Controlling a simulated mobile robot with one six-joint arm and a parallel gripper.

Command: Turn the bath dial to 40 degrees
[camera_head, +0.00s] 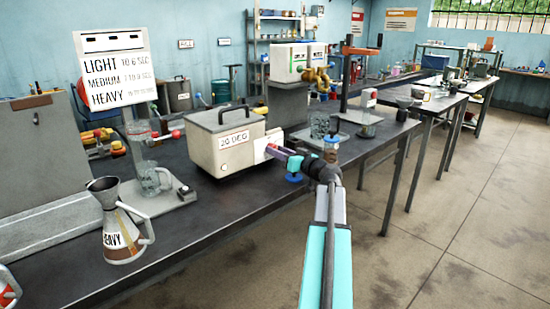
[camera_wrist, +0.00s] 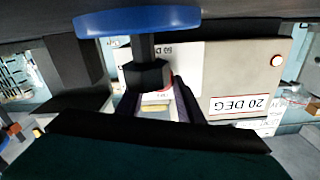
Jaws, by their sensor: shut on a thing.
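The bath is a pale grey box (camera_head: 226,147) with a black top handle, standing on the dark bench. Its front carries a "20 DEG" label (camera_head: 234,139), which shows upside down in the wrist view (camera_wrist: 238,104). A white plate (camera_head: 262,149) with the dial is at the right of its front. My gripper (camera_head: 271,151) reaches this plate from the right. In the wrist view its dark fingers (camera_wrist: 157,96) are shut on the dial, which is mostly hidden between them. I cannot read the dial's setting.
A copper jug marked HEAVY (camera_head: 119,226) and a glass mug (camera_head: 153,176) stand left of the bath. A sign board (camera_head: 113,75) lists LIGHT, MEDIUM and HEAVY. A glass beaker (camera_head: 320,125) stands behind my arm. The floor to the right is clear.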

